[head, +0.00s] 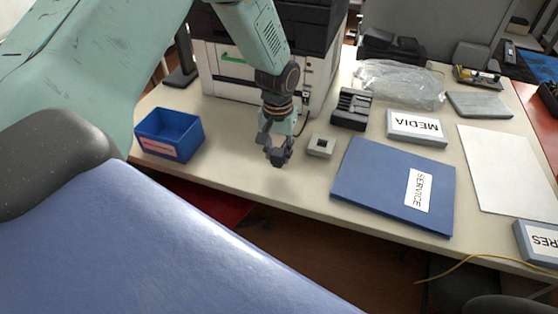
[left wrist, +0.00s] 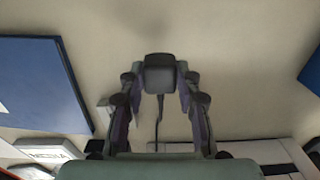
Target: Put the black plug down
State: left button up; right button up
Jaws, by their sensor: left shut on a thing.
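My left gripper (head: 276,147) is over the front part of the table in the head view. It is shut on the black plug (head: 279,157), a small dark block at its fingertips. In the left wrist view the plug (left wrist: 160,74) sits between the two fingertips, with a thin dark cable or prong running from it toward the palm. The table (head: 240,165) lies beneath; I cannot tell whether the plug touches it. My right gripper is not in view.
A small white box (head: 321,146) stands just right of my gripper. A blue bin (head: 169,134) is to the left, a blue SERVICE folder (head: 375,185) to the right, a black slotted holder (head: 352,108) behind. The printer (head: 325,75) stands at the back. Bare table lies between bin and gripper.

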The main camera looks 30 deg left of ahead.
aim_at(278, 161)
pick_arm(q)
notch_tip(278, 161, down, 3)
jog(key=shift+d+r, duration=0.1)
jog(key=shift+r, duration=0.1)
jog(key=shift+d+f, duration=0.15)
jog(key=shift+f, duration=0.1)
jog(key=shift+a+f+b, duration=0.15)
jog(key=shift+a+b, duration=0.05)
jog(key=shift+b, duration=0.1)
jog(key=o, duration=1.2)
jog(key=shift+d, duration=0.15)
jog(key=shift+c, duration=0.2)
